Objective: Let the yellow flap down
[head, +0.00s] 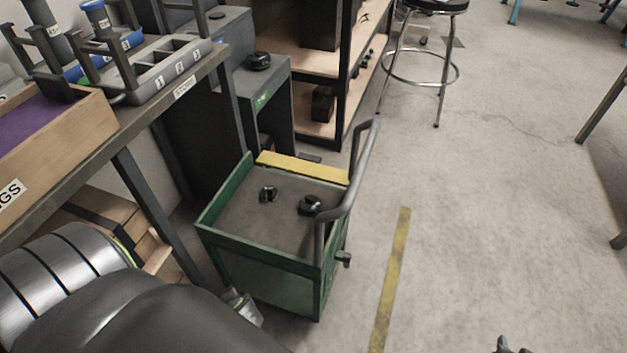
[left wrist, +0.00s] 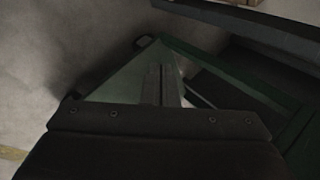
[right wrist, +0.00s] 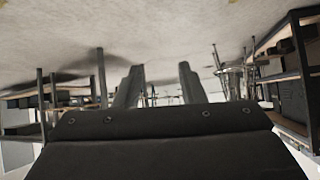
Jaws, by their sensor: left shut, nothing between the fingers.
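The yellow flap (head: 302,167) runs along the far edge of the green cart (head: 270,256) in the head view. I cannot tell its exact tilt. A small knob or peg (head: 344,259) sticks out from the cart's right side. My left gripper (head: 243,306) is low beside the cart's near-left side, well away from the flap. It is shut and empty; its fingers also show in the left wrist view (left wrist: 160,78), with the cart's green frame near them. My right gripper (right wrist: 158,85) is open and empty. Its tips (head: 512,347) show at the head view's bottom edge.
Two small dark objects (head: 310,205) lie in the cart's tray. A grey handle (head: 360,170) rises at its right. A workbench (head: 120,125) with a wooden bin stands at left, shelves (head: 325,85) behind, and a stool (head: 420,75) farther back.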

